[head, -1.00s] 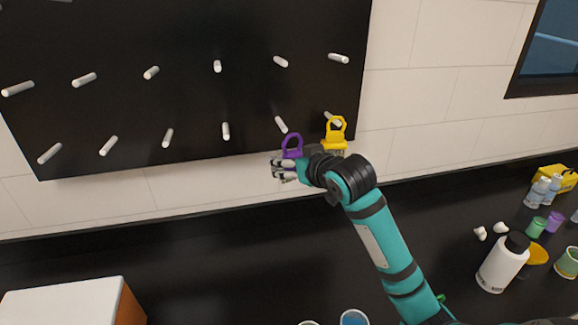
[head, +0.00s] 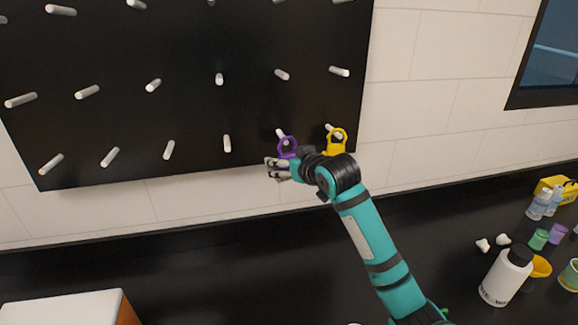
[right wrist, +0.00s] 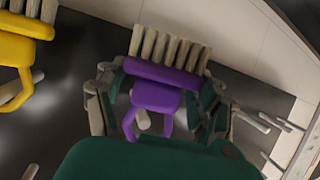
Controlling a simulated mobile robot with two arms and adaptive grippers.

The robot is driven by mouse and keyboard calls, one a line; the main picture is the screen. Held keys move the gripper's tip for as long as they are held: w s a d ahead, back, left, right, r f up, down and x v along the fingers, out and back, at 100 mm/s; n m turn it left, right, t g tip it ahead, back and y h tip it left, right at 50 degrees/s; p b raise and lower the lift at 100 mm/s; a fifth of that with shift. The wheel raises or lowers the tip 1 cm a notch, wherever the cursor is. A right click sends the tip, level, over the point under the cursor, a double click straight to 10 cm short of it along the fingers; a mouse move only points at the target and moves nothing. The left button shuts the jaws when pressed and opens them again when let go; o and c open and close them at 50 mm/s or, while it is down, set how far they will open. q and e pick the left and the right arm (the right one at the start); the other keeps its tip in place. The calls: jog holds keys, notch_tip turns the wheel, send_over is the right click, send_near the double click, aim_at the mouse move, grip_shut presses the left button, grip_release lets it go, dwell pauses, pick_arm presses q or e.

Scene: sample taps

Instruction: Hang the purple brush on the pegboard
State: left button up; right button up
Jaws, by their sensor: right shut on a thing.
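The purple brush (head: 287,147) is at the bottom row of the black pegboard (head: 190,115), its handle loop just below and overlapping the tip of a white peg (head: 281,133). My right gripper (head: 279,168) is shut on it. In the right wrist view the purple brush (right wrist: 152,92) sits between the fingers, pale bristles at the top and loop at the bottom. A pale peg (right wrist: 143,119) shows within the loop's outline; whether it passes through, I cannot tell. My left gripper is not in view.
A yellow brush (head: 336,144) hangs on the peg just right of the purple one, close to my right wrist. Other pegs are bare. On the black counter, a white bottle (head: 505,278) and small cups stand at the right, a white-topped box (head: 65,308) at the lower left.

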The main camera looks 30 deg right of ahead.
jog(key=shift+w+d, duration=0.2)
jog(key=shift+w, duration=0.55)
jog(key=shift+w+d+f, duration=0.2)
jog(key=shift+w+f, duration=0.15)
jog(key=shift+w, duration=0.35)
jog(key=o, duration=1.3)
jog(key=shift+s, duration=0.1)
jog(key=v, duration=1.1)
jog(key=shift+s+r, duration=0.15)
jog(key=shift+s, duration=0.25)
